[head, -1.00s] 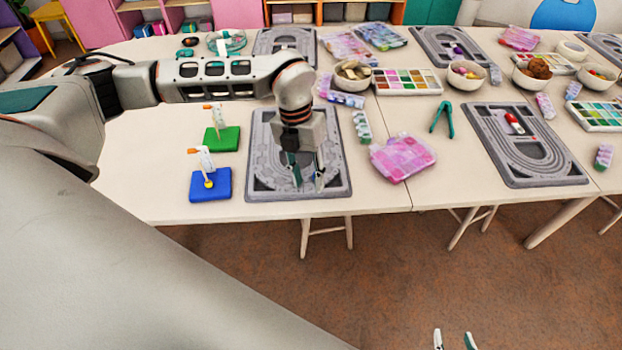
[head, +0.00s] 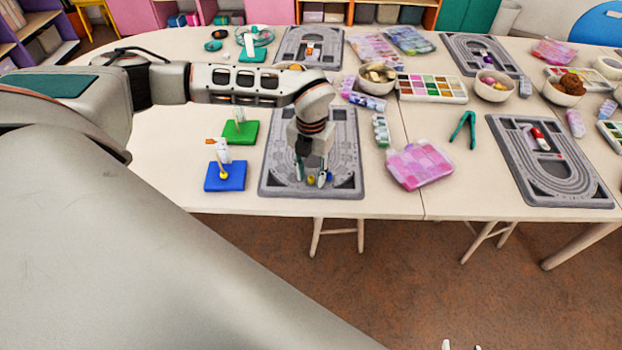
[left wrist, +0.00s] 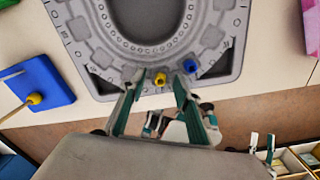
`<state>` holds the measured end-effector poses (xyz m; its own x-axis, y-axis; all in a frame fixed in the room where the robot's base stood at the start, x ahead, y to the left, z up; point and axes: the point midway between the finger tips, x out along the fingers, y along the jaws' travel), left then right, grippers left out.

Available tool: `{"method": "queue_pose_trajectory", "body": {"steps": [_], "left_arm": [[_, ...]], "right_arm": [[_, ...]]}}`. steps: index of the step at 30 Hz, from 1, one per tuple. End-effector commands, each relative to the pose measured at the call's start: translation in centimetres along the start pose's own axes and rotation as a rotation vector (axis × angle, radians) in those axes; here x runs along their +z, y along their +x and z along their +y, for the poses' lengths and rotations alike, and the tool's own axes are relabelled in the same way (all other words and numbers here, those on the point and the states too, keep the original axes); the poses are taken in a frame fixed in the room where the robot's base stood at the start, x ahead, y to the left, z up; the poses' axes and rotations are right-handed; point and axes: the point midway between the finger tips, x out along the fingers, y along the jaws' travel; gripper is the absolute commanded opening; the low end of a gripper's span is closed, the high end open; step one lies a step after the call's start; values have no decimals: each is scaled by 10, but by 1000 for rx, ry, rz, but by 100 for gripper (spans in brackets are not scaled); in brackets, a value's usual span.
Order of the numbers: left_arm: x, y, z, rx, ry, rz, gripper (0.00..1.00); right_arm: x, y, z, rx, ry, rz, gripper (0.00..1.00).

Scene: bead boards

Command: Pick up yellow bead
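A yellow bead (head: 311,180) lies on the front part of a grey bead board (head: 348,190); it also shows in the left wrist view (left wrist: 160,79). A blue bead (head: 329,177) lies just to its right, also in the left wrist view (left wrist: 190,66). My left gripper (left wrist: 158,80) points down over the board and is open, its fingertips on either side of the yellow bead with gaps. I cannot tell the tips' exact height. Another yellow bead (left wrist: 35,98) is on the blue stand (head: 226,184). My right gripper (head: 461,346) is open and empty at the bottom edge.
A green stand (head: 241,135) is left of the board. A pink bead case (head: 420,165) and green tweezers (head: 464,130) lie to the right. A second grey board (head: 590,198) is farther right. The table's front edge is close below the board.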

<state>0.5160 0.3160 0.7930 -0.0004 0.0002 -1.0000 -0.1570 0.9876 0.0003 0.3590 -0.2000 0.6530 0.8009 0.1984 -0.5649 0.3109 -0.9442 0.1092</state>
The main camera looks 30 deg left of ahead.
Motion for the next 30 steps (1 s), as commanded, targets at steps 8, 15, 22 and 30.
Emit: {"method": "queue_pose_trajectory", "body": {"steps": [8, 15, 22, 30], "left_arm": [[0, 4, 0, 0, 0, 0, 32], [0, 3, 0, 0, 0, 0, 7], [0, 3, 0, 0, 0, 0, 6], [1, -8, 0, -1, 1, -3, 6]], "right_arm": [[-2, 0, 2, 1, -3, 3, 40], [-2, -1, 2, 2, -4, 5, 40], [-2, -1, 2, 2, -4, 4, 40], [-2, -1, 2, 2, -4, 2, 40]]}}
